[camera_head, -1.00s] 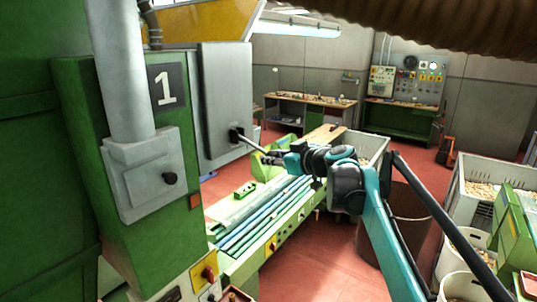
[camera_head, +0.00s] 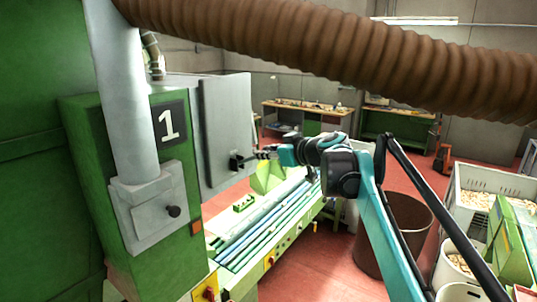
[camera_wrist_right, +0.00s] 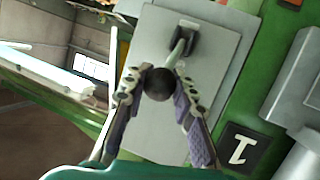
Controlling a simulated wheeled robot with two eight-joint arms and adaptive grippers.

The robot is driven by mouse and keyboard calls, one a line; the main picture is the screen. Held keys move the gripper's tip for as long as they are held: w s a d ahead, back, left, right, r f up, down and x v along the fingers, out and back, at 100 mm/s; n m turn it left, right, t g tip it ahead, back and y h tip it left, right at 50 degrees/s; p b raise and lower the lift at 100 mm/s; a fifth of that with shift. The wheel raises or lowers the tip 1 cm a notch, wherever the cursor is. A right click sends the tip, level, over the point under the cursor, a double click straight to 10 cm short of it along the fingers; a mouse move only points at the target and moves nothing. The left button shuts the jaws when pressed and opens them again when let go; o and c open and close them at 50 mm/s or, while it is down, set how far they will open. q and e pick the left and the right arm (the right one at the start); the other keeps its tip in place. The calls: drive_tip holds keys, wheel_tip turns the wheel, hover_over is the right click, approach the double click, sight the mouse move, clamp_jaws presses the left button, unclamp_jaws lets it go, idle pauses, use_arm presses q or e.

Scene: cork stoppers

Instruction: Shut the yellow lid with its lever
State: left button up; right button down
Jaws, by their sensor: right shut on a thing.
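The lever is a short pale rod on a black pivot (camera_head: 237,162) on the side of a tall grey box (camera_head: 226,125). In the right wrist view the rod (camera_wrist_right: 177,52) ends in a dark round knob (camera_wrist_right: 159,84). My right gripper (camera_head: 270,153) is shut on this knob, with a finger on each side of it (camera_wrist_right: 157,87). In the head view the rod slopes slightly up from the pivot to the gripper, and the gripper hides the knob. The yellow lid is not visible in either present view. My left gripper is not in view.
A green cabinet (camera_head: 85,125) with a grey pipe (camera_head: 118,100) and a "1" sign (camera_head: 168,125) stands left. A ribbed brown hose (camera_head: 330,50) crosses the top. A green machine bed (camera_head: 265,220) lies below the gripper. A brown bin (camera_head: 408,225) and cork crates stand right.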

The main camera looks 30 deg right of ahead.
drive_tip(key=shift+w+r+g+p, duration=0.2)
drive_tip(key=shift+r+g+p, duration=0.2)
drive_tip(key=shift+r, duration=0.1)
drive_tip(key=shift+a, duration=0.1)
drive_tip(key=c, duration=1.2)
unclamp_jaws()
drive_tip(key=shift+s, duration=0.1)
drive_tip(key=v, duration=1.2)
